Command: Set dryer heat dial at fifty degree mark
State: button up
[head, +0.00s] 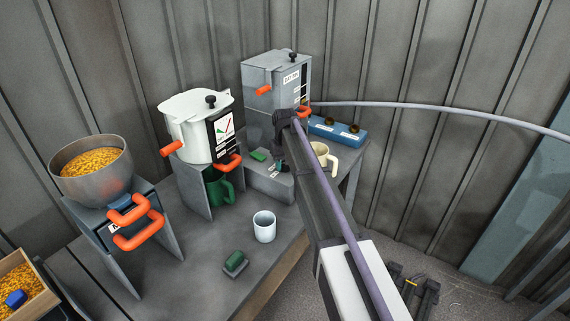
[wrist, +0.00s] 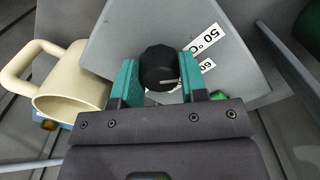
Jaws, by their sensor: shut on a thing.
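The heat dial is a black ribbed knob (wrist: 160,66) on a grey sloped panel (wrist: 125,40) in the wrist view. My gripper (wrist: 160,80) is shut on it, with one teal finger on each side. A white label reading "50 °C" (wrist: 207,38) lies up and right of the knob. I cannot tell whether the line meets either mark. In the head view my gripper (head: 281,150) reaches down at the grey panel box (head: 268,185); the dial is hard to make out.
A cream mug (wrist: 72,85) stands close left of my gripper in the wrist view. In the head view, a blue box (head: 337,132) is behind it, grey and white machines with orange handles stand left, and a white cup (head: 264,227) stands in front. A pale hose crosses the back right.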

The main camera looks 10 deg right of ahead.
jog(key=shift+n, duration=1.5)
jog(key=o, duration=0.9)
notch_tip(320, 180, up, 11)
jog(key=p, duration=1)
jog(key=shift+f+p, duration=0.1)
jog(key=shift+p, duration=0.3)
